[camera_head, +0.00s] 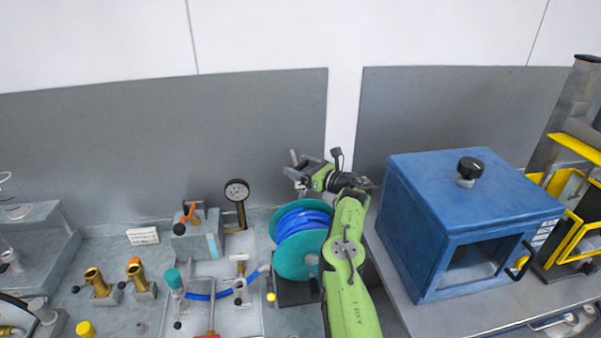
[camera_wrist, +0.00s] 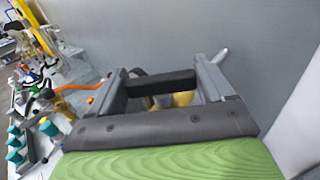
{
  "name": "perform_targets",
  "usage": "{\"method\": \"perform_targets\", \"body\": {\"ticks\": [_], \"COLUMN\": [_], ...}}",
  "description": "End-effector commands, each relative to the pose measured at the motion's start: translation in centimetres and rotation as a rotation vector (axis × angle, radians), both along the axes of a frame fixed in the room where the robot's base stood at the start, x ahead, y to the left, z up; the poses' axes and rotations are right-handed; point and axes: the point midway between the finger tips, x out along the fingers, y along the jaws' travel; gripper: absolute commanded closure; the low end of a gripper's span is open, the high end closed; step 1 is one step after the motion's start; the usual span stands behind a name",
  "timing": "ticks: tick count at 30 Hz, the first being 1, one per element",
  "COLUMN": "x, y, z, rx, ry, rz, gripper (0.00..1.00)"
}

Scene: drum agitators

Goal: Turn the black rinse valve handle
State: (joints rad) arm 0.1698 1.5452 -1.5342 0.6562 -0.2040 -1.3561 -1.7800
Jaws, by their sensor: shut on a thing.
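In the wrist view my gripper (camera_wrist: 164,76) has its two grey fingers on either side of a black bar, which appears to be the black rinse valve handle (camera_wrist: 160,84). The bar spans the gap between the fingers, and the gripper is shut on it. A brass-coloured valve body (camera_wrist: 182,99) shows partly below the bar, and a light grey lever (camera_wrist: 221,55) sticks up behind the right finger. In the head view my gripper (camera_head: 301,172) is above the blue hose reel, near the grey back panel. The handle is too small and covered to make out there.
The blue hose reel (camera_head: 303,226) with teal flanges stands just below my gripper. A blue box (camera_head: 430,215) with a black knob (camera_head: 471,167) stands to the right. A pressure gauge (camera_head: 237,190) and brass fittings (camera_head: 97,282) are to the left. The grey back panel (camera_head: 150,150) is close behind.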

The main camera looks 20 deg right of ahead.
Motion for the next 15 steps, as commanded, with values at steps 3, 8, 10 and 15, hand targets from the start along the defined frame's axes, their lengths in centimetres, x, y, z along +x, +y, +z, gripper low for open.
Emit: {"method": "perform_targets", "body": {"ticks": [3,8,10,15], "x": [0.0,0.0,0.02,0.03], "y": [-0.04,0.02,-0.03,-0.01], "z": [-0.22,-0.12,-0.08,0.03], "rx": [-0.004,-0.004,-0.005,-0.004], "ry": [-0.003,-0.003,-0.003,-0.004], "rz": [0.024,0.047,0.052,0.058], "gripper": [0.49,0.49,0.49,0.49]}}
